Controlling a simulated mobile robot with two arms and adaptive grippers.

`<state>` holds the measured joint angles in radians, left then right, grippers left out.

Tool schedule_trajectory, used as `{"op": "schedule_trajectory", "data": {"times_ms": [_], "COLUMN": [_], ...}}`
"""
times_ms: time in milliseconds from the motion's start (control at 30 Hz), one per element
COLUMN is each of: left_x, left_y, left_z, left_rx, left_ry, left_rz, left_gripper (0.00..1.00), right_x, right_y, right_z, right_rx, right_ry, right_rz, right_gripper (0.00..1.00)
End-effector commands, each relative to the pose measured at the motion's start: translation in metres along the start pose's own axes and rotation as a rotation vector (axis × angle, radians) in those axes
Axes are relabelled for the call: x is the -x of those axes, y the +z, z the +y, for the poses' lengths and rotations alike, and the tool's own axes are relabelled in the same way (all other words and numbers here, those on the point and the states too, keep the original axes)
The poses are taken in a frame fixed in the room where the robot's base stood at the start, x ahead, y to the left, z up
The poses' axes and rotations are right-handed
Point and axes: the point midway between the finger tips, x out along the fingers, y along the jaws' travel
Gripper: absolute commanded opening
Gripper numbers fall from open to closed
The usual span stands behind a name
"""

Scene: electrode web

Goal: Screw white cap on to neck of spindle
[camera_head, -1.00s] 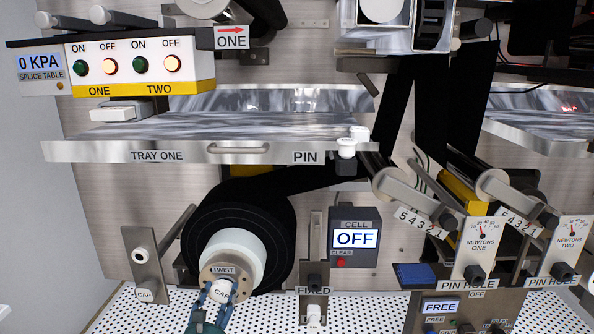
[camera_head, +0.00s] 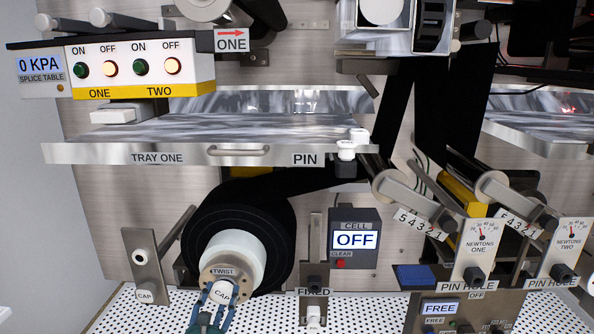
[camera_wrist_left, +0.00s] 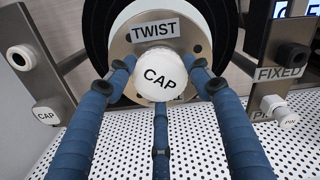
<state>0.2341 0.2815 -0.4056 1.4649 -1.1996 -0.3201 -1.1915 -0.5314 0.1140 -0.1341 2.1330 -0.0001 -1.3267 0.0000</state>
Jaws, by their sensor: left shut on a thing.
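The white cap (camera_head: 221,293) is in front of the spindle's round brown plate marked TWIST (camera_head: 224,271). My right gripper is not in view.
A black roll (camera_head: 205,232) with a white core (camera_head: 238,252) is behind the plate. A post marked CAP (camera_head: 146,265) stands left and a FIXED post (camera_head: 313,278) stands right. Tray one (camera_head: 90,154) is above. Perforated white flooring (camera_head: 265,314) lies below.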

Motion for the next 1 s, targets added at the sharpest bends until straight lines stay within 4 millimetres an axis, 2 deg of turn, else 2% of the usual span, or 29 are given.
{"op": "schedule_trajectory", "data": {"times_ms": [33, 1000], "left_x": [-0.003, -0.003], "left_y": [0.007, 0.007], "left_z": [-0.002, -0.002], "left_rx": [-0.011, -0.192], "left_ry": [-0.002, -0.001], "left_rz": [-0.011, -0.011], "left_gripper": [0.13, 0.13], "right_x": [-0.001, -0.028], "right_y": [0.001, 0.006], "right_z": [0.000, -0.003], "right_rx": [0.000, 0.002], "right_ry": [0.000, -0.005], "right_rz": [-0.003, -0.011], "right_gripper": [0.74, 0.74]}}
